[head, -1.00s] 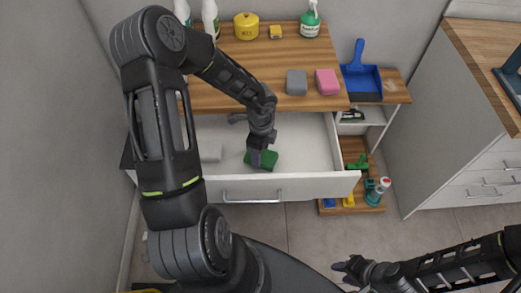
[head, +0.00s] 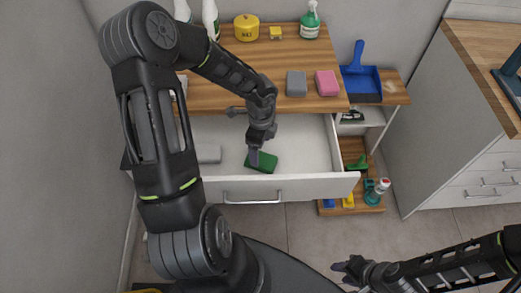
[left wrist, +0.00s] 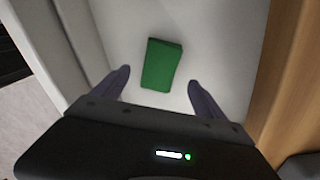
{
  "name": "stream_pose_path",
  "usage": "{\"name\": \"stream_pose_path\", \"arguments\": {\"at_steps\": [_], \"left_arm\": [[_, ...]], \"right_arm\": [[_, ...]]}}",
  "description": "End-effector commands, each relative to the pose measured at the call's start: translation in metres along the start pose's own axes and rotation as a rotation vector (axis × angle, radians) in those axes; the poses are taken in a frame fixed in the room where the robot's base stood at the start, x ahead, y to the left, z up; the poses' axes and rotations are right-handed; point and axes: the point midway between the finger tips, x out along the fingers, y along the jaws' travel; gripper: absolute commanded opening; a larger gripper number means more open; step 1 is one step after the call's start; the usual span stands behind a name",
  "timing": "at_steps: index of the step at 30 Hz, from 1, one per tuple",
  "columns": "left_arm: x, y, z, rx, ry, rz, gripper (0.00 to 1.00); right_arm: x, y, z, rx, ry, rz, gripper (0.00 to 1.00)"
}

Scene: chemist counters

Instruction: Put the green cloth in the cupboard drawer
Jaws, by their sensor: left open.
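The green cloth (head: 262,162) is a small folded block lying on the white floor of the open cupboard drawer (head: 310,186). It also shows in the left wrist view (left wrist: 161,64), flat on the drawer bottom. My left gripper (head: 256,156) is in the drawer space, just above and beside the cloth. In the left wrist view its two fingers (left wrist: 158,92) are spread apart, with the cloth beyond the gap and nothing between them. My right gripper (head: 345,268) is low at the bottom of the head view, away from the drawer; its jaw state is unclear.
A light grey block (head: 208,153) lies in the drawer's left part. On the wooden counter (head: 225,93) stand a grey sponge (head: 296,83), a pink sponge (head: 327,83), a yellow pot (head: 246,27) and bottles. A blue dustpan (head: 362,80) is at right.

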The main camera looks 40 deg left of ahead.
Motion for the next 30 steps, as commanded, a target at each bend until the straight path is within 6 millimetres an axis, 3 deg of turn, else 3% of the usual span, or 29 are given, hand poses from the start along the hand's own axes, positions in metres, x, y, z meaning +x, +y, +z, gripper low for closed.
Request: {"name": "stream_pose_path", "arguments": {"at_steps": [6, 13, 18, 30], "left_arm": [[-0.050, -0.001, 0.000, -0.001, -0.001, -0.004, 0.83], [-0.089, 0.000, 0.000, -0.001, 0.000, -0.002, 0.83], [-0.098, 0.000, 0.000, 0.001, 0.001, 0.001, 0.83], [-0.098, 0.000, -0.001, 0.000, 0.002, 0.001, 0.83]], "right_arm": [[-0.005, -0.001, 0.001, 0.001, -0.001, 0.002, 0.36], [-0.008, -0.002, 0.001, 0.002, -0.003, 0.003, 0.36], [-0.008, -0.002, 0.001, 0.002, -0.003, 0.003, 0.36], [-0.008, -0.002, 0.001, 0.002, -0.003, 0.003, 0.36]]}}
